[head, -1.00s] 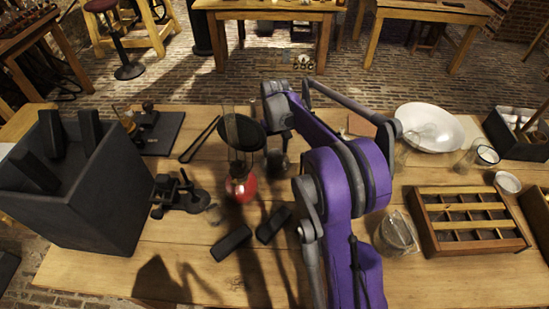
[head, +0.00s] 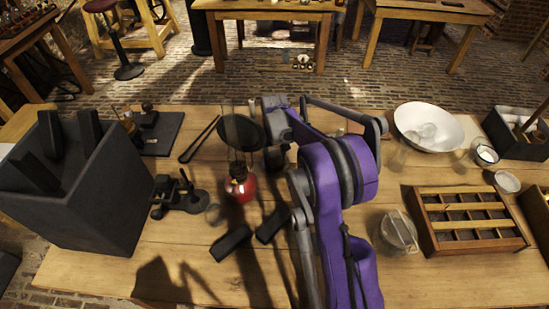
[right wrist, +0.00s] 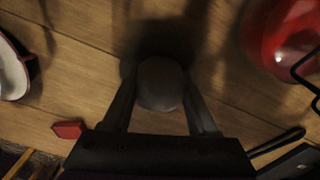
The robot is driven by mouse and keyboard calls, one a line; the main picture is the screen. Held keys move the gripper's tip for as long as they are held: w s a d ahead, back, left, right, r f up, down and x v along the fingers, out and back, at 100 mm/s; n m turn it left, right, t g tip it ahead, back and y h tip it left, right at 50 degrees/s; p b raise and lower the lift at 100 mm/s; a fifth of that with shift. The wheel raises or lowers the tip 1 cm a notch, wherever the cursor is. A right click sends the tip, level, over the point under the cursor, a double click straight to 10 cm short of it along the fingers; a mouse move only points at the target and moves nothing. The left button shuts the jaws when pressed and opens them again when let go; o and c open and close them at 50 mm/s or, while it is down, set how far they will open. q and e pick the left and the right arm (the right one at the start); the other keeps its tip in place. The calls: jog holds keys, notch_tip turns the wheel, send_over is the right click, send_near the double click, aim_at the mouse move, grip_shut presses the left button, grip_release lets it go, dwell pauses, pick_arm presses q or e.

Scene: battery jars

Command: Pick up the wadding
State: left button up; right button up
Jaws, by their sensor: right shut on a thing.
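A rounded grey lump, which I take to be the wadding (right wrist: 160,84), sits between the two fingers of my right gripper (right wrist: 161,100) in the right wrist view. The fingers are shut on its sides. A dark shadow lies on the wooden table beyond it; I cannot tell the gap between lump and table. In the head view my right gripper (head: 277,157) is small and dark, just right of the red lamp, partly covered by my purple arm. The wadding cannot be made out there. My left gripper is not in view.
The red lamp (head: 240,187) with its glass chimney stands close left of the gripper. Dark blocks (head: 231,242) lie in front. A white basin (head: 428,127), a divided wooden tray (head: 428,222) and a round dish (head: 399,232) are right. A large dark box (head: 100,205) stands left.

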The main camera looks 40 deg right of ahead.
aim_at(275, 152)
notch_tip(275, 152, up, 10)
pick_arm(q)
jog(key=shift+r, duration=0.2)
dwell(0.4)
